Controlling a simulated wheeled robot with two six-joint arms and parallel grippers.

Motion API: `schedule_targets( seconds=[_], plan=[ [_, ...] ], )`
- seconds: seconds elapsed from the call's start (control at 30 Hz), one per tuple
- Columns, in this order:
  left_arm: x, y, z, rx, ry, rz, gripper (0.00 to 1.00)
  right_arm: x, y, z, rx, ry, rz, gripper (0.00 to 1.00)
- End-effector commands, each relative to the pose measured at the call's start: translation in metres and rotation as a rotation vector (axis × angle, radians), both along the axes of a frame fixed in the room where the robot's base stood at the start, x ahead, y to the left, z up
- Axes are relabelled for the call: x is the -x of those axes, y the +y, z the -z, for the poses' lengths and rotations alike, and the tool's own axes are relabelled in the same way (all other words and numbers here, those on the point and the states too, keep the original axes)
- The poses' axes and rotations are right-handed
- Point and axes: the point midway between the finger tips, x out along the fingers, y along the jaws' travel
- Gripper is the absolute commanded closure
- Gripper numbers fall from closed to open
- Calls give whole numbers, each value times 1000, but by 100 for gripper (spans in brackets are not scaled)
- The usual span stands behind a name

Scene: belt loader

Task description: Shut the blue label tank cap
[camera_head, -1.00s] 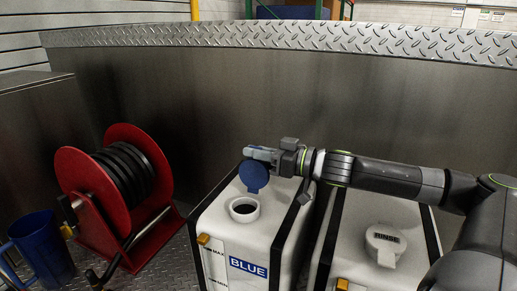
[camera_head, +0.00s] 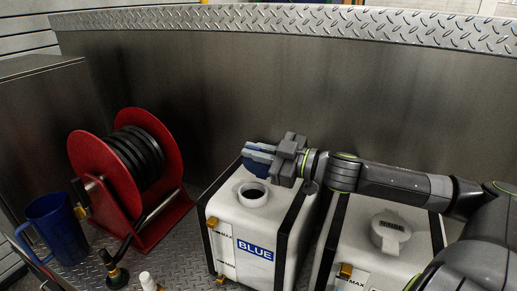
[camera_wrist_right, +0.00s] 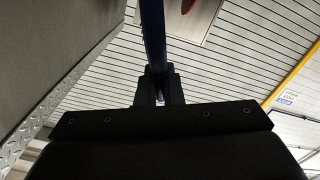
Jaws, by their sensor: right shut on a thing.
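The white tank with the BLUE label (camera_head: 255,249) stands at the centre of the head view. Its round filler neck (camera_head: 253,194) is open at the top. The blue cap (camera_head: 255,168) stands raised behind the neck, off the opening, partly hidden by my right gripper (camera_head: 260,152). The right gripper is shut on the blue cap, and its arm comes in from the right. In the right wrist view the cap shows as a narrow dark blue strip (camera_wrist_right: 153,40) between the fingers. My left gripper is not in view.
A second white tank with a closed grey-white cap (camera_head: 390,230) stands close on the right. A red hose reel (camera_head: 90,160) and a blue jug (camera_head: 55,230) stand on the left. A metal wall (camera_head: 230,90) rises behind the tanks.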

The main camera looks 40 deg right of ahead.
Motion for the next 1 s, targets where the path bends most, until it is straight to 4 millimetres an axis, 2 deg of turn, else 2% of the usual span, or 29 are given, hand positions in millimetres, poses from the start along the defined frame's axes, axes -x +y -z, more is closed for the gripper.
schedule_targets(
  seconds=[0.4, 0.43, 0.6, 1.0],
  plan=[
    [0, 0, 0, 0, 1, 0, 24, 0, 1, 0, 7, -4, 1, 100],
    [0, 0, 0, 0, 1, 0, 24, 0, 1, 0, 7, -4, 1, 92],
    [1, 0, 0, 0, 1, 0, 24, 0, 1, 0, 7, -4, 1, 71],
    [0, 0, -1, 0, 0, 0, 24, 0, 0, 0, 8, -3, 0, 71]
  ],
)
